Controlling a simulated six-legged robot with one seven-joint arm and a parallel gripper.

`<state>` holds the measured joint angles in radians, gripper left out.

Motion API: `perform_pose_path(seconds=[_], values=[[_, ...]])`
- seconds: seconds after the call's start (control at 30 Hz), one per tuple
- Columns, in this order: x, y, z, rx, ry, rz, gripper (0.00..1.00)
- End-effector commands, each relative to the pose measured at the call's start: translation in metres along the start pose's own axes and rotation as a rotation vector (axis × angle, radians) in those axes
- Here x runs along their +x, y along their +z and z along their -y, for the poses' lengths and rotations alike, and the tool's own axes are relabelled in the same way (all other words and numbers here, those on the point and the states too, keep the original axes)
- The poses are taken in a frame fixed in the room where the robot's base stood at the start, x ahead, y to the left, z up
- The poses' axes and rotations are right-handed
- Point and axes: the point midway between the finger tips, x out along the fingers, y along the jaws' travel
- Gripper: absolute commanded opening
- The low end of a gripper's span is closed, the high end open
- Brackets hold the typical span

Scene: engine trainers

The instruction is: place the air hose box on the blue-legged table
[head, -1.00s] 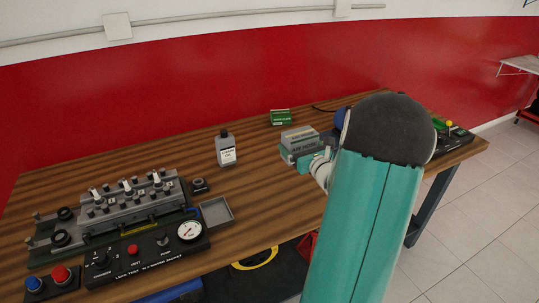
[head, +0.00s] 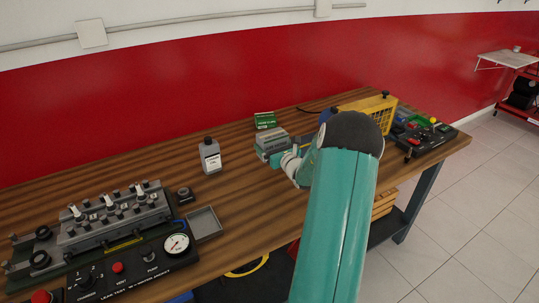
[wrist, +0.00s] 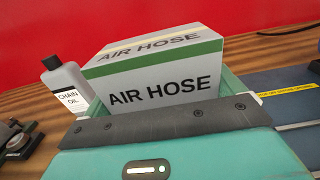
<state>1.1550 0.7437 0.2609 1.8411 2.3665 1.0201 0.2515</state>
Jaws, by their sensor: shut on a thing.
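The air hose box (head: 271,141) is grey-white with a green band and sits in my gripper (head: 277,156), over the wooden workbench. In the wrist view the air hose box (wrist: 160,80) stands upright between the teal fingers of my gripper (wrist: 165,100), its "AIR HOSE" label facing the camera. My gripper is shut on it. Whether its underside touches the bench top is hidden. The workbench (head: 245,215) has a dark blue-grey leg (head: 420,200) at its right end; I see no other table with clearly blue legs.
A chain oil bottle (head: 210,157) stands left of the box and a small green box (head: 265,120) behind it. A leak test rig (head: 120,235) fills the left of the bench. A yellow item (head: 370,108) and a control board (head: 420,135) are at right. Tiled floor (head: 465,210) is open on the right.

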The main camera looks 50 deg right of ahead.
Motion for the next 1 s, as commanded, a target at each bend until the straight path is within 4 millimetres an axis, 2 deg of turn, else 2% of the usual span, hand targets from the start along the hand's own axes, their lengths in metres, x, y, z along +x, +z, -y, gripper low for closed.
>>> perform_pose_path(seconds=[0.1,0.2,0.37,0.53,0.93,0.97,1.0], values=[[0.016,-0.016,0.002,0.0,0.002,0.003,0.59],[0.022,-0.022,0.003,0.0,0.001,0.003,0.59],[0.031,-0.033,0.004,0.0,0.001,0.002,0.59],[0.029,-0.058,0.004,0.001,0.001,0.001,0.59],[0.029,-0.063,0.004,-0.002,0.001,0.003,0.59],[0.029,-0.064,0.004,-0.001,0.001,0.001,1.0],[0.029,-0.064,0.004,-0.001,0.001,0.001,1.0]])
